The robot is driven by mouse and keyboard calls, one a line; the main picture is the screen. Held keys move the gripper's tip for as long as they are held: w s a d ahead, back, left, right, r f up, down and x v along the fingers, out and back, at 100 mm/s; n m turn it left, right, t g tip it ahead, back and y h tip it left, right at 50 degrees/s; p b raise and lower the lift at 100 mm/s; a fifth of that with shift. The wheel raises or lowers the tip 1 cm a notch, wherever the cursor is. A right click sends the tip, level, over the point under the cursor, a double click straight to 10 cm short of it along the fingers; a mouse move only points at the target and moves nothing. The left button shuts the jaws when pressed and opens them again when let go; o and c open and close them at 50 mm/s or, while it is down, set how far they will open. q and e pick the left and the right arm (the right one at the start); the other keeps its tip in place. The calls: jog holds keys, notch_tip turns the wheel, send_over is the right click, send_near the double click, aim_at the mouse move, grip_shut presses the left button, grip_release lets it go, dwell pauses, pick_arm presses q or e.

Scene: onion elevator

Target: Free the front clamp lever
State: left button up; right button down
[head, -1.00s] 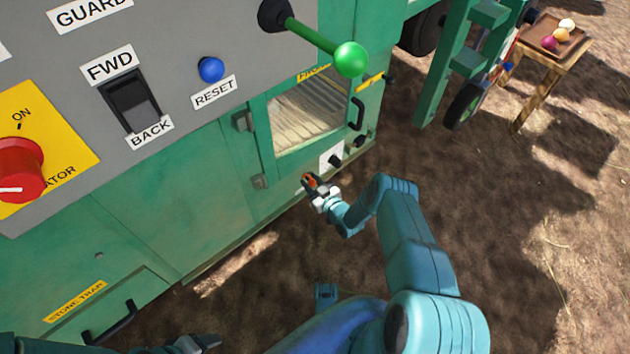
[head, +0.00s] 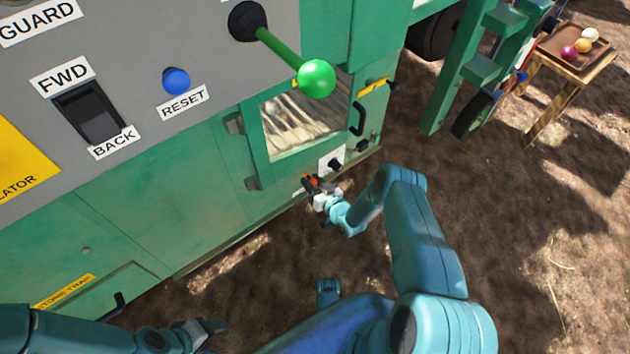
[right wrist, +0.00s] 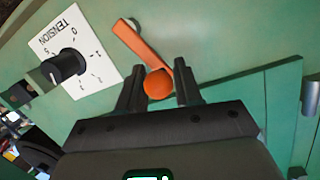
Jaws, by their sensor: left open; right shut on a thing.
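The front clamp lever (right wrist: 140,42) is an orange bar with a round orange knob (right wrist: 158,84) at its near end, on the green machine panel in the right wrist view. My right gripper (right wrist: 158,90) is shut on the knob, one dark finger on each side. In the head view the lever is mostly hidden by my right gripper (head: 312,184), and only a bit of orange shows. My left gripper (head: 215,328) is open and empty, low in the head view, away from the lever.
A TENSION dial (right wrist: 64,66) sits left of the lever. Above are a windowed door (head: 300,122), a green-knobbed lever (head: 316,78), a blue RESET button (head: 176,81) and a FWD/BACK switch (head: 94,118). A small table with onions (head: 583,45) stands at the far right. Bare ground lies right of the machine.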

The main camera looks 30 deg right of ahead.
jog(key=shift+d, duration=0.2)
jog(key=c, duration=0.8)
grip_release()
jog(key=shift+s, duration=0.1)
jog(key=shift+s+r+p, duration=0.2)
jog(key=shift+s+p, duration=0.1)
jog(key=shift+s, duration=0.05)
jog(key=s+r+p, duration=0.1)
jog(key=s, duration=0.4)
jog(key=s+p, duration=0.2)
jog(key=s, duration=0.3)
jog(key=s+r+p, duration=0.1)
jog(key=s+p, duration=0.1)
jog(key=s, duration=0.3)
jog(key=shift+r, duration=0.35)
